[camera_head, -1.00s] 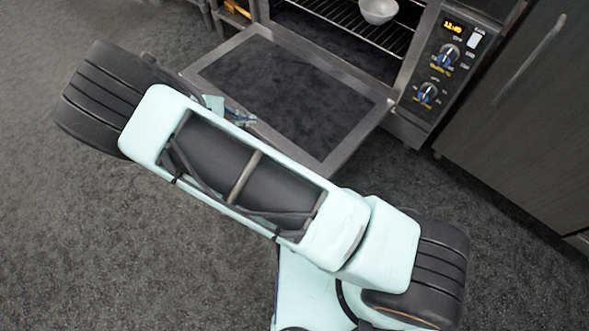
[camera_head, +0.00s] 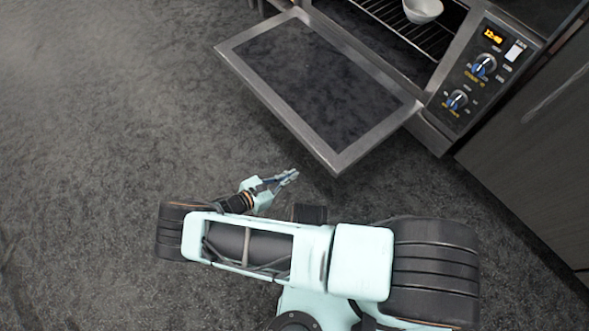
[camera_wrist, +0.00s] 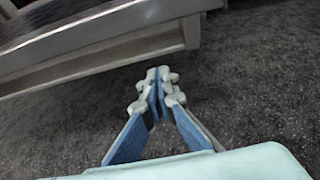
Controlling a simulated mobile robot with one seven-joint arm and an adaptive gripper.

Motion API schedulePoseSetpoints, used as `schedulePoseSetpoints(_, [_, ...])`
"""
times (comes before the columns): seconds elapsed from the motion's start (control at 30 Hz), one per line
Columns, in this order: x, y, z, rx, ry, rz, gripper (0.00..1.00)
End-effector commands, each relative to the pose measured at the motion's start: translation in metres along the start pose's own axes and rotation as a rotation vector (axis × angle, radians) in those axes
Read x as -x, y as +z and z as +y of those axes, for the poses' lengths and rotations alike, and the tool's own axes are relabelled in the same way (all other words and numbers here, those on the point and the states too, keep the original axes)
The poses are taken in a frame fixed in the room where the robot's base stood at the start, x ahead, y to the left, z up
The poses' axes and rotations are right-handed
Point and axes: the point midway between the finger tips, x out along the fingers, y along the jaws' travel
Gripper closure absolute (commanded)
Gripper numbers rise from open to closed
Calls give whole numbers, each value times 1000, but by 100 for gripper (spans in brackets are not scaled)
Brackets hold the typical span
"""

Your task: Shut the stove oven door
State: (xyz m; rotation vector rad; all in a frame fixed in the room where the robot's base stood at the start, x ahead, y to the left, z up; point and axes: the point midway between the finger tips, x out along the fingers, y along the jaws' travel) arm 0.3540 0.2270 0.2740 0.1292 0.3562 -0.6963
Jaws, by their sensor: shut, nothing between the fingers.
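The oven door (camera_head: 318,93) hangs open, folded down to about level, with a metal frame around a dark glass panel. The stove oven (camera_head: 425,60) is at the upper right, its inside exposed with a wire rack. My gripper (camera_head: 289,177) is just outside the door's near edge, apart from it in the head view, with its fingers together and empty. In the wrist view my gripper (camera_wrist: 158,80) points forward over the floor, and the door's edge (camera_wrist: 130,52) runs across the upper left, just beyond the fingertips.
A white bowl (camera_head: 422,10) sits on the oven rack. The control panel (camera_head: 478,72) with knobs and a lit display is right of the opening. A dark cabinet (camera_head: 535,150) stands at the right. The grey floor (camera_head: 110,110) is clear at the left.

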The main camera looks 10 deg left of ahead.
Motion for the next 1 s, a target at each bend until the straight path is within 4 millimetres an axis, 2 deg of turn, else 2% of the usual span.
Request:
schedulePoseSetpoints(0.37, [-84, 1, -2, -1, -4, -3, 100])
schedulePoseSetpoints(0.6, [-73, 27, 0, -2, 0, 1, 100])
schedulePoseSetpoints(1.0, [-69, 39, -1, -3, -2, 0, 100])
